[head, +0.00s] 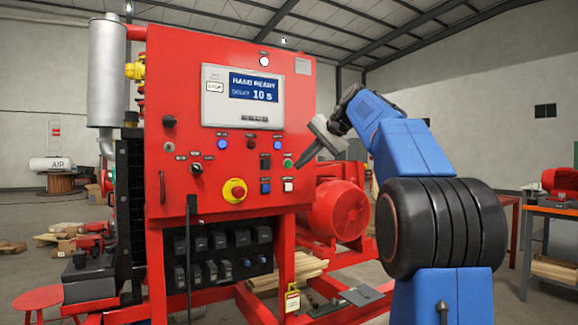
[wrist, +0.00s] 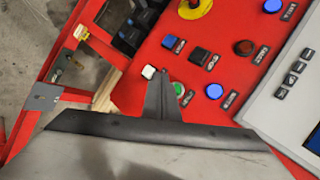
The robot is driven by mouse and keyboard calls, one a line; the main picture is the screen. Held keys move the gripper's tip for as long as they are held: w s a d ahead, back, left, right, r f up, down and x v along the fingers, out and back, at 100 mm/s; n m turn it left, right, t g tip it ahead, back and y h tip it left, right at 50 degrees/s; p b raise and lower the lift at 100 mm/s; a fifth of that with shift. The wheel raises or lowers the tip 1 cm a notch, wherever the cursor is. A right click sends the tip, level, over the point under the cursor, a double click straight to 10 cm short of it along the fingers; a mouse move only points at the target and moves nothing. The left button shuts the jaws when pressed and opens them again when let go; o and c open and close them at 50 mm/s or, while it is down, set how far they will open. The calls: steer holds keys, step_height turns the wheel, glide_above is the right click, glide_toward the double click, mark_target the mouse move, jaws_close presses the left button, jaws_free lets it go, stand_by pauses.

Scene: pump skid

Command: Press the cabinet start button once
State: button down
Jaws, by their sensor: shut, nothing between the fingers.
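A green button (head: 287,163) sits on the right side of the red cabinet's front panel (head: 180,260); I take it for the start button, but its label is too small to read. In the wrist view the shut fingertips (wrist: 160,75) show between the green button and a white square button (wrist: 149,72). I cannot tell whether the tips touch the panel.
A yellow-ringed red emergency stop (head: 235,190), a black selector (head: 197,168) and blue buttons (head: 222,144) share the panel. A display (head: 253,88) reading "HAND READY" is above. A red motor (head: 337,210) stands behind, below my arm.

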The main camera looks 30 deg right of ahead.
steer(key=shift+w, duration=1.5)
steer(key=shift+w, duration=0.2)
stand_by(0.9)
steer(key=shift+w, duration=0.2)
steer(key=shift+w+a, duration=0.1)
steer(key=shift+w, duration=0.35)
stand_by(0.7)
steer(key=shift+s, duration=0.15)
stand_by(0.3)
steer(key=shift+s, duration=0.7)
steer(key=shift+s, duration=0.1)
steer(key=s, duration=0.4)
steer(key=shift+s, duration=0.4)
